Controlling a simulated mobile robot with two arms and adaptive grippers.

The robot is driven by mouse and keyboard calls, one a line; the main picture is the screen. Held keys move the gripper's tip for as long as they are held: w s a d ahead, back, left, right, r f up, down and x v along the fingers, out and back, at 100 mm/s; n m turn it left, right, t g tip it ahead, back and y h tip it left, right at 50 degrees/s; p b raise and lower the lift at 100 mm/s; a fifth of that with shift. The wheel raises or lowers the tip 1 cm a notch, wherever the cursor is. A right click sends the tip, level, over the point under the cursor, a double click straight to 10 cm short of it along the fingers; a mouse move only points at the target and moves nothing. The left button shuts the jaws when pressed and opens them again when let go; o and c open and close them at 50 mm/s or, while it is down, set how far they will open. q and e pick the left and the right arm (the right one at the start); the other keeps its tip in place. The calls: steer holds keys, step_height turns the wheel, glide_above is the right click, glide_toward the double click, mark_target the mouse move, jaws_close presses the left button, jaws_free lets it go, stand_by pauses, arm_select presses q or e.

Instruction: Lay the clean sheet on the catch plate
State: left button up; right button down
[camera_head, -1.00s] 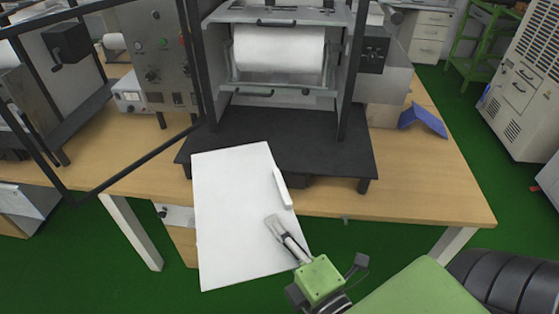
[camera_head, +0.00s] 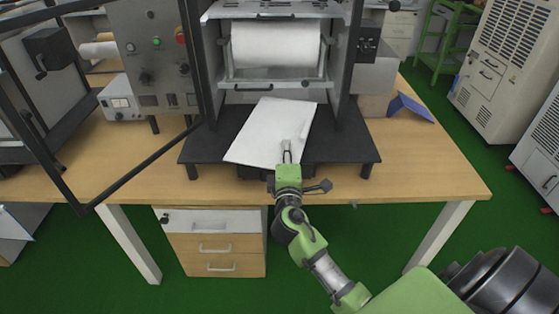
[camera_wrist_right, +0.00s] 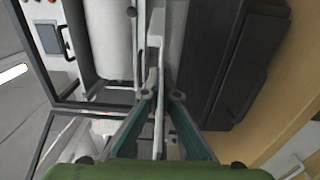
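In the right wrist view the sheet (camera_wrist_right: 156,60) shows nearly edge-on as a pale strip between my fingertips (camera_wrist_right: 162,96), with the black plate (camera_wrist_right: 240,65) to the right. I cannot tell whether the sheet touches the plate. My left gripper is not in view.
The white roller (camera_head: 275,45) hangs in the machine frame above. An open framed door (camera_head: 150,155) stands at left. A blue folded piece (camera_head: 410,106) lies on the wooden table (camera_head: 430,170), right of the plate. The table's front right is clear.

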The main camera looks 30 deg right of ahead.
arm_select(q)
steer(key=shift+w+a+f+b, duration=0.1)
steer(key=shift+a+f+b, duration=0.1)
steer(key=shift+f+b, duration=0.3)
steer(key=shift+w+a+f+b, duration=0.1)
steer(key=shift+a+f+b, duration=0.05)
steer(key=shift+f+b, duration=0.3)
arm_select(e)
step_height(320, 180, down, 9)
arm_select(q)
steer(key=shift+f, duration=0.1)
arm_select(e)
steer(key=shift+f, duration=0.15)
steer(key=c, duration=2.3)
jaws_free()
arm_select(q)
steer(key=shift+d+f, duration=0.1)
